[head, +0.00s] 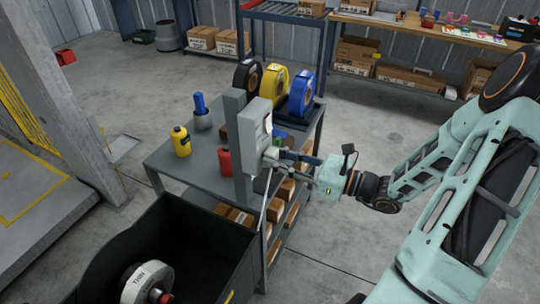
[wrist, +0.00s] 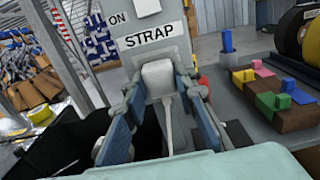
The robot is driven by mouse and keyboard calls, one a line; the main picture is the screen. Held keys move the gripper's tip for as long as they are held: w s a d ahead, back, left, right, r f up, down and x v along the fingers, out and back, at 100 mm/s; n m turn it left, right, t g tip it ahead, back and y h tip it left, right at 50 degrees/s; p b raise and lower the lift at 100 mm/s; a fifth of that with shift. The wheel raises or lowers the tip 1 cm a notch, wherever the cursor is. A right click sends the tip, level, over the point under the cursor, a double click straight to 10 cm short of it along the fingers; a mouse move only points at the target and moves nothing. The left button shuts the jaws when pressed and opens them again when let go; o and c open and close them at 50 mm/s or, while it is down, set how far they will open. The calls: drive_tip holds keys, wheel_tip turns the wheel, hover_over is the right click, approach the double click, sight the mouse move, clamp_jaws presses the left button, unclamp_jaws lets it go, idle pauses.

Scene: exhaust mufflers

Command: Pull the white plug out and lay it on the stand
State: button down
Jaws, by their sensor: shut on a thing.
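The white plug (head: 271,153) is at the lower front of a pale grey box (head: 257,126) mounted on a grey post. In the wrist view the plug (wrist: 158,77) is between the blue-padded fingers of my gripper (wrist: 161,92), just below the "STRAP" label. My gripper (head: 284,157) is shut on the plug from the right. A white cable hangs down from the plug. Whether the prongs are inside the box is hidden. The grey stand (head: 178,178), a shelved table, is under and behind the post.
On the stand are a yellow bottle (head: 181,141), a red bottle (head: 225,161), a grey cup with a blue item (head: 201,112), and three upright reels (head: 274,81). A wooden block with coloured pegs (wrist: 272,98) is at right. A black bin (head: 190,245) stands in front.

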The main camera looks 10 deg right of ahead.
sight(277, 157)
drive_tip(key=shift+p+v, duration=0.7)
drive_tip(key=shift+v, duration=2.1)
drive_tip(key=shift+r, duration=0.15)
